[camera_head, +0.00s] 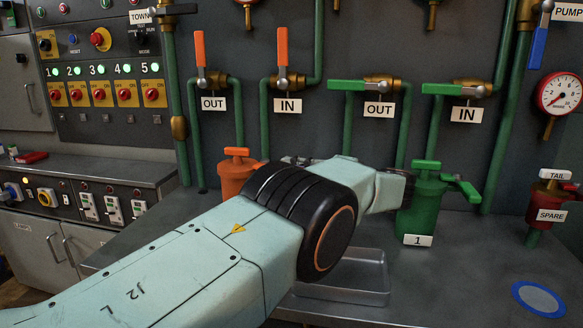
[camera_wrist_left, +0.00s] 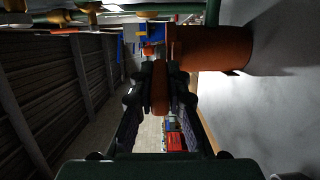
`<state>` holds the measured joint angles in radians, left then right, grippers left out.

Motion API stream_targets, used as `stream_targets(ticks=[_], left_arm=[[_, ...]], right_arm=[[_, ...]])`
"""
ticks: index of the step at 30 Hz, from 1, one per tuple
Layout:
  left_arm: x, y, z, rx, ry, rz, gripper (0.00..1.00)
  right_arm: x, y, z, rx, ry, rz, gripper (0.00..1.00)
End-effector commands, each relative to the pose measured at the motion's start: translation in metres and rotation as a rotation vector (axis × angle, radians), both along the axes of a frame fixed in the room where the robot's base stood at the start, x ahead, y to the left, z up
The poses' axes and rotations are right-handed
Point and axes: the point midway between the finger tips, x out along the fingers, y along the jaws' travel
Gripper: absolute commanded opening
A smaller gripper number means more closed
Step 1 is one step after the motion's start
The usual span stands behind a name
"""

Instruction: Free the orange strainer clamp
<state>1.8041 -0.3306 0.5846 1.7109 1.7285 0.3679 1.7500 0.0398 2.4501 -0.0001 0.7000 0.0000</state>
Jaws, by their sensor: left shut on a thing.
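The orange strainer (camera_head: 237,175) stands on the bench left of centre in the head view, its lower part hidden behind my left arm. In the left wrist view its orange-brown body (camera_wrist_left: 212,48) lies across the top right. My left gripper (camera_wrist_left: 160,85) is shut on an orange bar, the clamp (camera_wrist_left: 160,95), which sits between its two dark fingers beside the body. In the head view my left arm's large black joint hides the gripper and clamp. I cannot tell how far the clamp is turned. My right gripper is in neither view.
A green strainer (camera_head: 424,205) labelled 1 stands close to my arm on the right. A metal tray (camera_head: 372,292) lies behind and below my arm. Two orange valve levers (camera_head: 282,48) stand upright; two green ones (camera_head: 346,85) lie level. A blue disc (camera_head: 538,298) lies at front right.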

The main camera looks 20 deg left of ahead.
Motion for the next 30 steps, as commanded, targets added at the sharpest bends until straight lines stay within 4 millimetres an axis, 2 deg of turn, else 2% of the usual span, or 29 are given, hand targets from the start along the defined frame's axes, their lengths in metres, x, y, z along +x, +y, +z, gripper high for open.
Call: stream_targets(ticks=[18,19,26,30], left_arm=[[-0.0012,-0.0002,0.0032,0.002,-0.005,0.003,0.0],[-0.0011,-0.0002,0.0031,0.002,-0.005,0.003,0.17],[-0.0005,-0.0007,0.0017,0.001,-0.003,0.003,0.36],[0.0002,-0.0007,0.001,0.001,-0.002,0.003,0.38]], right_arm=[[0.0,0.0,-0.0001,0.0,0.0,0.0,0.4],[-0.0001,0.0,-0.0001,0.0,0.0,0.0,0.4],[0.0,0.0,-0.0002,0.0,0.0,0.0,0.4],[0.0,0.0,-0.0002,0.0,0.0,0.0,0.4]])
